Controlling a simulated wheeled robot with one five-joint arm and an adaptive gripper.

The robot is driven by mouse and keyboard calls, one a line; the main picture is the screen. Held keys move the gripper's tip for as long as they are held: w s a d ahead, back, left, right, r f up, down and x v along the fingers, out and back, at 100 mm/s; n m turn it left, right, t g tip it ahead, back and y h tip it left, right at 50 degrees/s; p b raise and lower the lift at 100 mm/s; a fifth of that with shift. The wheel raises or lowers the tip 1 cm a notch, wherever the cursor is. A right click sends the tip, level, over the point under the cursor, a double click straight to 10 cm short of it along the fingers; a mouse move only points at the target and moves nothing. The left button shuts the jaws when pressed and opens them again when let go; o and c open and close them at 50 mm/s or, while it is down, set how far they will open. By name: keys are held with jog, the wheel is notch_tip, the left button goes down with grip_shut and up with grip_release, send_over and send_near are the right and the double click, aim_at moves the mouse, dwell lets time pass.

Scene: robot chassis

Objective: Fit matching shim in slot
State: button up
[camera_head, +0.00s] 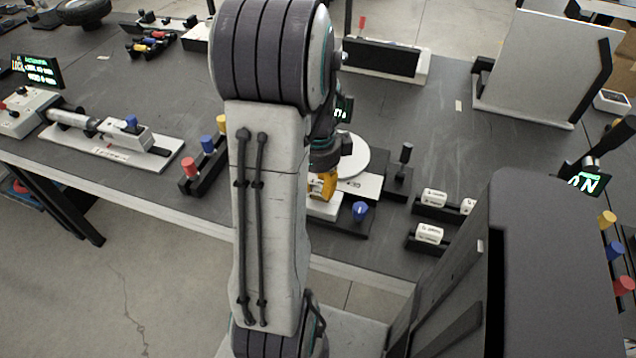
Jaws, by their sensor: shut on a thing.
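My gripper (325,190), with yellow-orange and dark parts, points down behind my large arm link, at the front of the fixture in the middle of the table. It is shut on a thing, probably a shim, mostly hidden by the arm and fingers. The fixture (366,187) has a pale plate, a white round disc (350,158) and a blue knob (360,211). The slot cannot be made out. To its right, white labelled blocks that look like shims (433,197) (429,234) sit in black holders (420,246); another shows at the right (468,206), partly covered.
Left of my arm stand a black rack with red, blue and yellow knobs (206,163) and a white clamp-like device (115,140). A dark upright lever (404,160) stands beside the fixture. A tilted grey panel (545,65) is at back right. Bare table (440,130) lies between.

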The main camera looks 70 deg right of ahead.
jog(key=shift+f+b, duration=0.55)
jog(key=shift+f, duration=0.15)
jog(key=o, duration=1.2)
jog(key=shift+c, duration=0.2)
jog(key=shift+r, duration=0.1)
notch_tip(320, 180, up, 12)
